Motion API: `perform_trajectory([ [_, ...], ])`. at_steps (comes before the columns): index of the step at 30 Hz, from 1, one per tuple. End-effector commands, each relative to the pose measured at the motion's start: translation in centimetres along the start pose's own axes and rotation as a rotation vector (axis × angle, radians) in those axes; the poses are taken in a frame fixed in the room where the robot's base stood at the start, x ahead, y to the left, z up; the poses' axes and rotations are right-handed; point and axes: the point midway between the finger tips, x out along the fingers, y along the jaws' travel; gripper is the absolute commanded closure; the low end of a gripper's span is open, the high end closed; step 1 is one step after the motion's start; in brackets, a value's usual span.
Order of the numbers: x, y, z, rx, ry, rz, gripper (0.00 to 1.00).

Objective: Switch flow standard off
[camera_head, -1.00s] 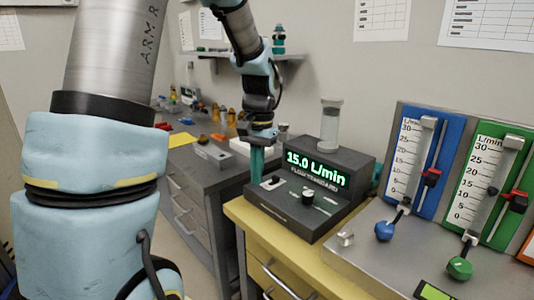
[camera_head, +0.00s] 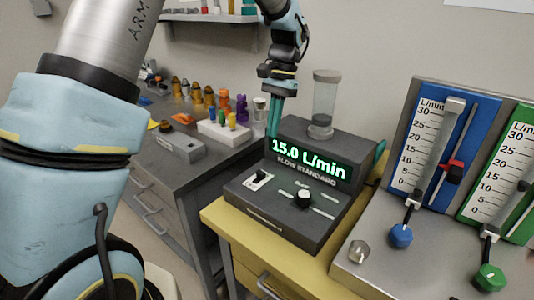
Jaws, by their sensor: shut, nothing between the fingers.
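The flow standard (camera_head: 262,213) is a dark grey box on a yellow cabinet, with a lit green display (camera_head: 309,164) reading 15.0 L/min. A small toggle switch (camera_head: 259,180) on a light plate sits on the left of its sloping front panel. A black knob (camera_head: 304,198) is to the right of the switch. My gripper (camera_head: 273,133) points down with its teal fingers together and empty. In the picture its tips are above the switch, by the display's upper left corner. I cannot tell the exact gap in depth.
A clear cylinder (camera_head: 325,100) stands on the back of the flow standard. A blue flowmeter panel (camera_head: 425,150) and a green one (camera_head: 498,185) stand at the right. A grey bench (camera_head: 170,170) with small bottles and a white rack is at the left.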

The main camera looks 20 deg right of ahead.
Motion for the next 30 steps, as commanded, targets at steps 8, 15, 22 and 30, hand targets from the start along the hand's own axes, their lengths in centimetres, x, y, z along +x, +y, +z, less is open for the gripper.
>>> perform_trajectory([
  [8,3.6,0.0,0.2,0.000,-0.006,0.001,1.00],
  [15,7.7,0.0,0.2,0.000,-0.004,0.001,1.00],
  [22,9.7,0.0,0.1,0.000,-0.001,0.001,1.00],
  [30,9.9,0.0,0.1,-0.001,0.000,0.000,1.00],
])
